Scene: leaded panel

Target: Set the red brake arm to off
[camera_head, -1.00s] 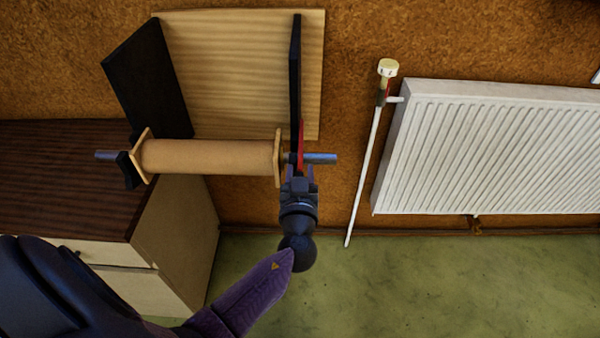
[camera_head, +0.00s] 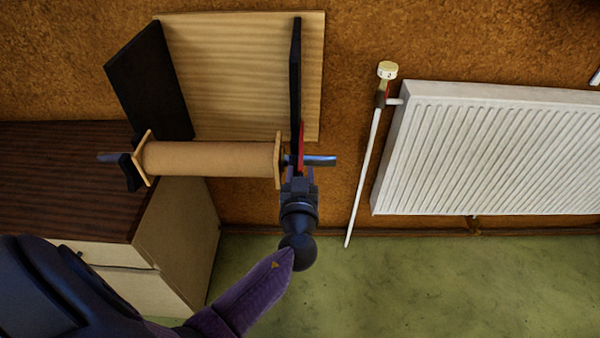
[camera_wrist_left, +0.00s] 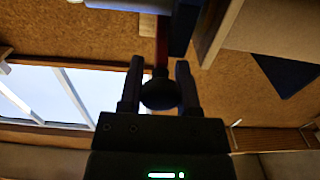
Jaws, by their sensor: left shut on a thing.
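The red brake arm (camera_head: 301,138) shows as a thin red strip beside the black right-hand bracket of the roll holder, near the right end of the roll. In the left wrist view, the red arm (camera_wrist_left: 162,48) leads to a round black knob (camera_wrist_left: 160,93). My left gripper (camera_head: 299,178) is just below the roll's right end. In the left wrist view, its two fingers (camera_wrist_left: 158,88) stand on either side of the knob, shut on it. The head view hides the knob behind the gripper. My right gripper is in neither view.
A brown roll (camera_head: 208,159) on a metal bar (camera_head: 320,160) hangs between two black brackets on a wooden backboard (camera_head: 235,70). A dark-topped cabinet (camera_head: 60,180) stands at left. A white radiator (camera_head: 490,150) and thin pipe (camera_head: 364,175) are at right. Green floor (camera_head: 400,290) is clear.

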